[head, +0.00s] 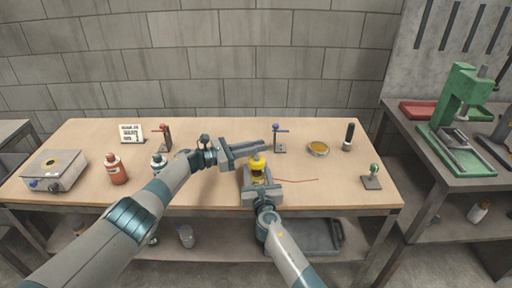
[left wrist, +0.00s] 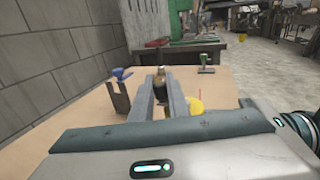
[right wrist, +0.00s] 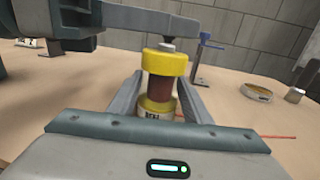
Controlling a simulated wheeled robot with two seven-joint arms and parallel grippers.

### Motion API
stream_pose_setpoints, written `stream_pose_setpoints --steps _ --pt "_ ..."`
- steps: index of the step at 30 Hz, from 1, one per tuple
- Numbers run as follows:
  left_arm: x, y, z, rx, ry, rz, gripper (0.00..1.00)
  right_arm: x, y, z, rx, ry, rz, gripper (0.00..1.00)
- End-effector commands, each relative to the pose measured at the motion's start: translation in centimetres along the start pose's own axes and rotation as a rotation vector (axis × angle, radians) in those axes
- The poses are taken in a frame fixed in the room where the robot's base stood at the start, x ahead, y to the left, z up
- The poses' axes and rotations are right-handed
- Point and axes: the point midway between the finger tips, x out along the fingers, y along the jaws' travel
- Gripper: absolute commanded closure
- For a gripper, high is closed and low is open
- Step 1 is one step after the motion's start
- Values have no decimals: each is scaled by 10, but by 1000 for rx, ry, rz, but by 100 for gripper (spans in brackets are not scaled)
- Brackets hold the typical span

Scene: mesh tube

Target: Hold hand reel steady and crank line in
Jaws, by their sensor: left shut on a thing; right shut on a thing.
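The hand reel (head: 257,163) stands near the table's front middle, with yellow flanges and a dark red spool. My right gripper (head: 258,180) is shut around its lower part; the right wrist view shows the reel (right wrist: 165,75) upright between the fingers. My left gripper (head: 262,147) reaches in from the left, its fingers level above the reel and shut at a dark crank knob (right wrist: 168,46) on top. The fingers mostly hide the knob. The reel's yellow edge (left wrist: 194,107) shows beside the left fingers. Thin red line (head: 298,180) runs right from the reel across the table.
A blue-handled stand (head: 279,140) is close behind the fingers. An amber dish (head: 318,149), a dark cylinder (head: 348,137) and a green-knobbed stand (head: 373,178) are to the right. An orange bottle (head: 117,170) and a grey box (head: 53,172) are at left.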

Motion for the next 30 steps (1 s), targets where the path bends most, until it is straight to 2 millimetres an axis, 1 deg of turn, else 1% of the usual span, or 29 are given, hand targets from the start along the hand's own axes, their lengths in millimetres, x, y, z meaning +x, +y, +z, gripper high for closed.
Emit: stream_pose_setpoints --steps 2,18,19,21,30 --pt "-2 1 -4 -2 7 -8 100 -1 2 -2 -2 1 2 81" --pt "-1 -5 -1 -3 -2 -49 100 0 0 -2 -1 2 0 81" --pt "-1 -5 -1 -3 -3 -49 81 0 0 -2 -1 2 0 81" --pt "-1 -5 -1 -3 -3 -49 66 0 0 -1 -1 2 0 81" --pt "-1 -4 0 -2 -4 -47 66 0 0 -2 -1 2 0 81"
